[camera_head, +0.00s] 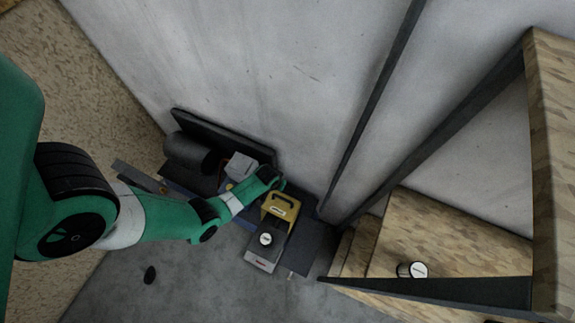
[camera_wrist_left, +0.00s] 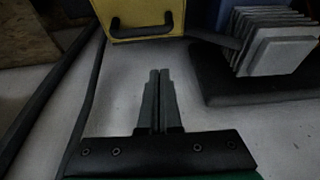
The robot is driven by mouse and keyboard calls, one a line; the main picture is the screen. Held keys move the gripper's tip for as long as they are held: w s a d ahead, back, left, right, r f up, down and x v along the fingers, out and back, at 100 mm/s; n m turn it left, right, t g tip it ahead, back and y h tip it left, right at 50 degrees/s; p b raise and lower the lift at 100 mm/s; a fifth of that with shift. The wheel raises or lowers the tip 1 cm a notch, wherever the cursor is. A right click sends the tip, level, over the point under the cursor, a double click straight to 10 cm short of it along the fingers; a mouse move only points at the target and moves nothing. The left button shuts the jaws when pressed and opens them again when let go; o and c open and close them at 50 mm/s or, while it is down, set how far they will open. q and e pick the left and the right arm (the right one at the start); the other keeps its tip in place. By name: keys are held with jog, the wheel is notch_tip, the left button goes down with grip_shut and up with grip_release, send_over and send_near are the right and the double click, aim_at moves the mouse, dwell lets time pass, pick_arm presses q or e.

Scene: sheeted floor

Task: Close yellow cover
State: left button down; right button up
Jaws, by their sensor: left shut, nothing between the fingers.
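The yellow cover (camera_head: 281,206) has a dark handle and sits on a grey box-shaped device (camera_head: 267,248) in the head view. In the left wrist view the yellow cover (camera_wrist_left: 145,18) is at the top edge, partly cut off, with its black handle facing the camera. My left gripper (camera_head: 280,184) is beside the back end of the cover, just above it in the head view. In the left wrist view my left gripper (camera_wrist_left: 158,75) is shut and empty, with a visible gap of floor or wall between it and the cover. My right gripper is not in view.
A grey finned block (camera_wrist_left: 272,40) stands right of the cover in the left wrist view. A dark cylinder (camera_head: 190,152) and dark panel lie left along the wall. A wooden shelf (camera_head: 450,235) with a small round white-topped item (camera_head: 412,270) stands at the right.

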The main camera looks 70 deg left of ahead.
aim_at(279, 193)
pick_arm(q)
jog(key=b+x, duration=1)
jog(key=x, duration=0.1)
jog(key=s+d+r+p, duration=0.2)
jog(key=p, duration=0.2)
jog(key=shift+d+r, duration=0.15)
jog(key=shift+r, duration=0.2)
jog(key=shift+s+d, duration=0.3)
